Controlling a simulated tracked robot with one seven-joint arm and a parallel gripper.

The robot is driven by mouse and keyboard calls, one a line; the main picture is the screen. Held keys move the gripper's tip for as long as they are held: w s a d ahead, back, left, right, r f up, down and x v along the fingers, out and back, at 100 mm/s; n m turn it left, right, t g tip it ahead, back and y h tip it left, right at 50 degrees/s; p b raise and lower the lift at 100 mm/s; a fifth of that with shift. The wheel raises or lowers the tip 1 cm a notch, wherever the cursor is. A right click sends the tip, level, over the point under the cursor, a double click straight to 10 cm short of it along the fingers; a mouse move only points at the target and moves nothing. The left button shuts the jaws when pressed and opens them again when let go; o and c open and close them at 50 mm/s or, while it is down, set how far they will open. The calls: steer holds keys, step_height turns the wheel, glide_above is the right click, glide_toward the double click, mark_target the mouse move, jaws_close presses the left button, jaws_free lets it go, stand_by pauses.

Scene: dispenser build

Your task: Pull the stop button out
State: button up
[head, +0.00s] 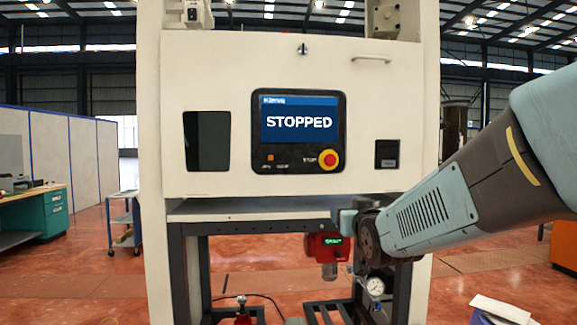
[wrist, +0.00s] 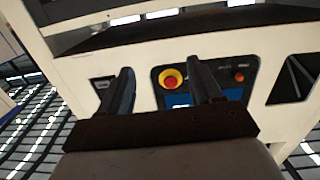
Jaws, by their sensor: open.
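The stop button (head: 328,159) is a red knob on a yellow ring at the lower right of the black control panel (head: 259,122). The panel's blue screen (head: 299,122) reads "STOPPED". In the wrist view, which is upside down, the stop button (wrist: 171,79) appears between the two dark fingers of my gripper (wrist: 160,67), nearer the right one. The gripper is open and empty, with no visible contact with the button. In the head view the arm's end is low, below and right of the button; its fingers are hard to make out there.
A grey shelf (head: 250,210) juts out under the cream cabinet (head: 240,70). A red device with a green display (head: 327,245) and a gauge (head: 375,287) hang below it. A dark window (head: 207,141) lies left of the panel, a small black panel (head: 387,154) right.

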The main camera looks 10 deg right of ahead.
step_height(320, 180, up, 3)
steer(key=w+t, duration=0.2)
steer(key=t, duration=0.3)
glide_toward(330, 161)
steer(key=shift+y, duration=0.3)
steer(key=x, duration=0.8)
steer(key=shift+w+d, duration=0.15)
steer(key=shift+d, duration=0.05)
jaws_close()
